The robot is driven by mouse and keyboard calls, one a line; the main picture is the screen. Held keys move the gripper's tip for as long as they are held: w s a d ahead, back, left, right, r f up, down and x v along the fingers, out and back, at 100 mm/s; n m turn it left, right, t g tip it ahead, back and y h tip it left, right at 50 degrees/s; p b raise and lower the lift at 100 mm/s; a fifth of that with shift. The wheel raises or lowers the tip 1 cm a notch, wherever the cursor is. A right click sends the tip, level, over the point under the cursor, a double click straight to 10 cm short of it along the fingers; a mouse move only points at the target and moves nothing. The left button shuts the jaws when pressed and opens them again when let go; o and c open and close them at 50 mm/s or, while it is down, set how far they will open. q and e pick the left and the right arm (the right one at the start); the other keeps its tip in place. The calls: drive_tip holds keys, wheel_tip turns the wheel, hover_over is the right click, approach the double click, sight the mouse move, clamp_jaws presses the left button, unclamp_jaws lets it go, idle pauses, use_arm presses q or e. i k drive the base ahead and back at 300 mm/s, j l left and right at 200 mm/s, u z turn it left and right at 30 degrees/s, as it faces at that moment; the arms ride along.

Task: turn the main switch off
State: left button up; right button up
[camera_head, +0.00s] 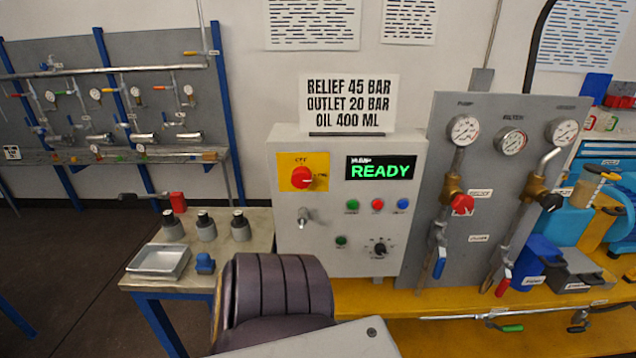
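The main switch is a red rotary knob (303,178) on a yellow plate (318,161) at the upper left of a light grey control box (330,240). Small lettering sits above the knob and to its right, too small to read surely. A pale mark on the knob seems to point right, toward the right-hand lettering. The box's display (380,168) reads READY in green. Neither gripper shows. A dark ribbed part and a grey link, which look like mine, stand at the bottom centre, below and in front of the box.
A metal tray (158,262) and several small capped cylinders (206,228) stand on a side table at left. A gauge panel (500,140) with pipes, valves and levers stands close on the box's right. The space before the knob is clear.

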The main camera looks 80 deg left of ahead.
sight(301, 176)
drive_tip(key=u, duration=2.25)
